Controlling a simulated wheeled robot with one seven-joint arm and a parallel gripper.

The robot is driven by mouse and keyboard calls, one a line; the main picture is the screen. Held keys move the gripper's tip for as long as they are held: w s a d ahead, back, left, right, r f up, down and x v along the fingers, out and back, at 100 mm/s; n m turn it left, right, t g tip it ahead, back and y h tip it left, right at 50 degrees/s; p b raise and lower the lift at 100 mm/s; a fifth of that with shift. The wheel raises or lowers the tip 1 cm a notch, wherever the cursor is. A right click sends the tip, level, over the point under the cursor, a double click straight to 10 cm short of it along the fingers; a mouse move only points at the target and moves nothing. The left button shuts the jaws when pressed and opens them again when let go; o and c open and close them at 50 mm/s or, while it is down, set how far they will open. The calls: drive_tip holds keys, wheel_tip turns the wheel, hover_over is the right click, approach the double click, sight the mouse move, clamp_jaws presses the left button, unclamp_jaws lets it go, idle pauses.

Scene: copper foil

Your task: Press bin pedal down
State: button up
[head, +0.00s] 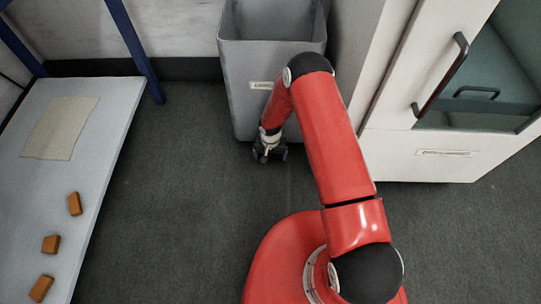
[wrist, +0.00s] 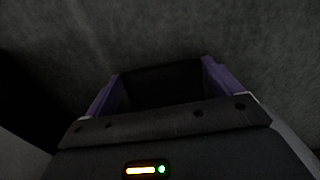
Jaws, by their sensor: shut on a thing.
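The grey bin (head: 245,85) stands upright on the floor at the top middle of the head view, open at the top, with a small label on its front. My gripper (head: 268,157) is low at the foot of the bin's front, close to the floor. In the wrist view the two purple fingers of my gripper (wrist: 165,72) stand apart with a black piece (wrist: 165,88) filling the space between them. It looks like the bin pedal, but its edges are dark. In the head view the pedal is hidden by my gripper, so its height cannot be told.
A white cabinet (head: 445,165) with a dark handle stands right of the bin. A pale bench (head: 85,135) with blue legs is at left, bearing a beige sheet (head: 60,128) and orange-brown blocks (head: 74,204). The dark floor (head: 180,190) between bench and arm is clear.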

drive_tip(key=shift+s+f, duration=0.25)
drive_tip(key=shift+s, duration=0.4)
drive_tip(key=o, duration=1.1)
drive_tip(key=shift+w+r, duration=0.1)
drive_tip(key=shift+r, duration=0.1)
wheel_tip(320, 180, up, 8)
drive_tip(key=shift+f+p, duration=0.2)
drive_tip(key=shift+p, duration=0.4)
